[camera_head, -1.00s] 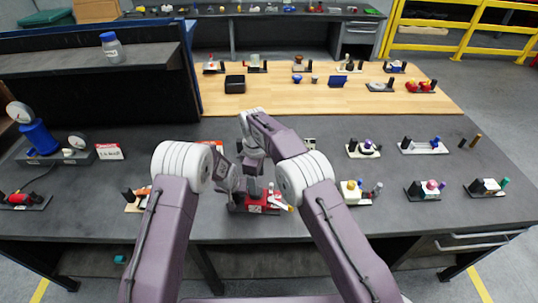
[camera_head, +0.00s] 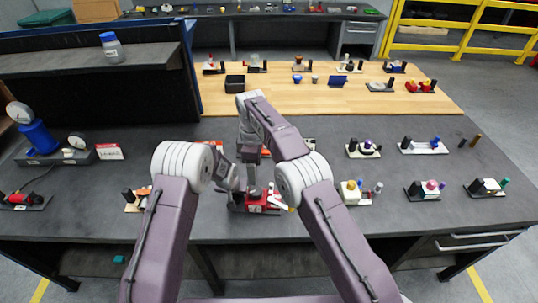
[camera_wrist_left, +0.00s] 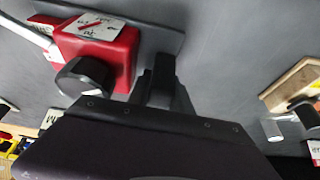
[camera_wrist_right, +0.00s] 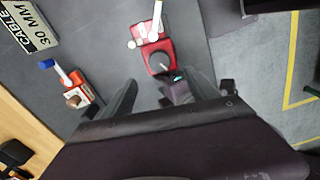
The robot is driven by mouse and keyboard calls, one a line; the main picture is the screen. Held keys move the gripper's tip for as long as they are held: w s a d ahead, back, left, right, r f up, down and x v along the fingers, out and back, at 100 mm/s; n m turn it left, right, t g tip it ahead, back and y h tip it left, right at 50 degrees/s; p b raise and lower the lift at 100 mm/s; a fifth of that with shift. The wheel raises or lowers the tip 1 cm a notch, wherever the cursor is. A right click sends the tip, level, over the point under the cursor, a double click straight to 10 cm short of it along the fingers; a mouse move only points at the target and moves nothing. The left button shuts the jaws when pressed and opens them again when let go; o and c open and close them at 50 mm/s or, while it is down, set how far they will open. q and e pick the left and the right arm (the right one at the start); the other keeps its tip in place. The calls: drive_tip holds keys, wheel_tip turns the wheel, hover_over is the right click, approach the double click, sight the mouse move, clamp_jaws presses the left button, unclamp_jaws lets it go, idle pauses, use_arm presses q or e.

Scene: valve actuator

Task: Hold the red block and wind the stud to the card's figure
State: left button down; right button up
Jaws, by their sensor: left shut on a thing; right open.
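The red block (camera_head: 262,205) stands on a dark plate near the bench's front edge. It has a black round stud (camera_wrist_right: 160,62) with a pale line on it, and a white rod sticks out of one side. In the left wrist view the red block (camera_wrist_left: 122,58) carries a white label with a red mark. My right gripper (camera_wrist_right: 160,84) is open and empty, pointing down above the block and stud.
A red-and-white card (camera_head: 109,151) stands at the left, too small to read. A plate marked "CABLE 30 MM" (camera_wrist_right: 27,28) lies beyond the block. A small orange-red device (camera_wrist_right: 77,87) is close by. Several fixtures stand to the right, including one with a yellow knob (camera_head: 351,190).

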sight(256, 190)
wheel_tip(256, 190, down, 11)
drive_tip(key=shift+r, duration=0.1)
drive_tip(key=shift+w+r+n, duration=0.1)
drive_tip(key=shift+r+n, duration=0.15)
drive_tip(key=shift+n, duration=0.65)
drive_tip(key=d+r, duration=0.2)
drive_tip(key=r, duration=0.6)
drive_tip(key=d+r+m+y, duration=0.1)
drive_tip(key=d+r, duration=0.1)
drive_tip(key=r, duration=0.6)
drive_tip(key=shift+s+d+r+m, duration=0.25)
drive_tip(key=shift+d+r+m, duration=0.05)
drive_tip(key=shift+d, duration=0.05)
